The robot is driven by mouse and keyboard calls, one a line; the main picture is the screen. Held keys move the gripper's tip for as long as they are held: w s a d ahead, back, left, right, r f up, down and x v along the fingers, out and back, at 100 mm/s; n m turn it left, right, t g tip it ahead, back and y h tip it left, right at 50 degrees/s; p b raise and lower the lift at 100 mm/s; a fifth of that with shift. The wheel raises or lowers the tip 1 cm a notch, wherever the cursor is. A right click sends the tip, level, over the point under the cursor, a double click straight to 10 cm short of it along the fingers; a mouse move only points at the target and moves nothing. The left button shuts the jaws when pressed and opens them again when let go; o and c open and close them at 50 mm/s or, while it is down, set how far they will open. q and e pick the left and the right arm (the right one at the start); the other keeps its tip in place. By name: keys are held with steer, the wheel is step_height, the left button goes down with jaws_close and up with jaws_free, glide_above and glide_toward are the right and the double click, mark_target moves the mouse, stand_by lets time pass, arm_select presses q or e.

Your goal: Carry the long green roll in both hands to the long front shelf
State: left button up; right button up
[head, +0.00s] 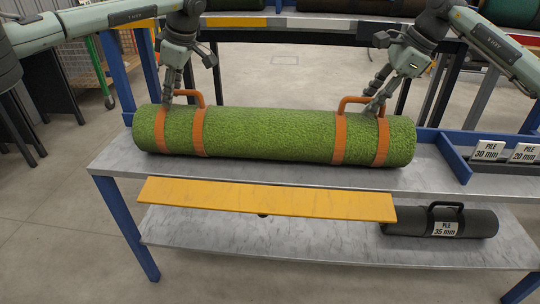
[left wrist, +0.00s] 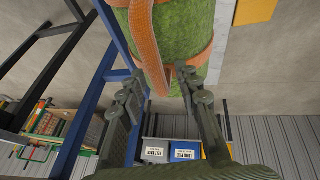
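The long green roll (head: 270,135) lies lengthwise on the upper grey shelf (head: 105,160) of a blue-legged rack. It has orange straps and two orange loop handles, the left handle (head: 200,97) and the right handle (head: 343,102). My left gripper (head: 182,95) is at the left handle with its fingers apart. In the left wrist view its fingers (left wrist: 160,85) stand open by the orange strap and the green roll (left wrist: 185,30). My right gripper (head: 376,95) is at the right handle, its fingers seeming apart and partly overlapping it. A long yellow board (head: 265,198) runs along the front.
A lower grey shelf (head: 260,240) holds a dark roll (head: 440,222) labelled PILE 35 mm at right. Another rack with rolls (head: 500,12) stands behind. The lower shelf's left and middle are clear.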

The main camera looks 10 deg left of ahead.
arm_select(q)
steer(key=v, duration=1.2)
arm_select(e)
steer(key=v, duration=1.2)
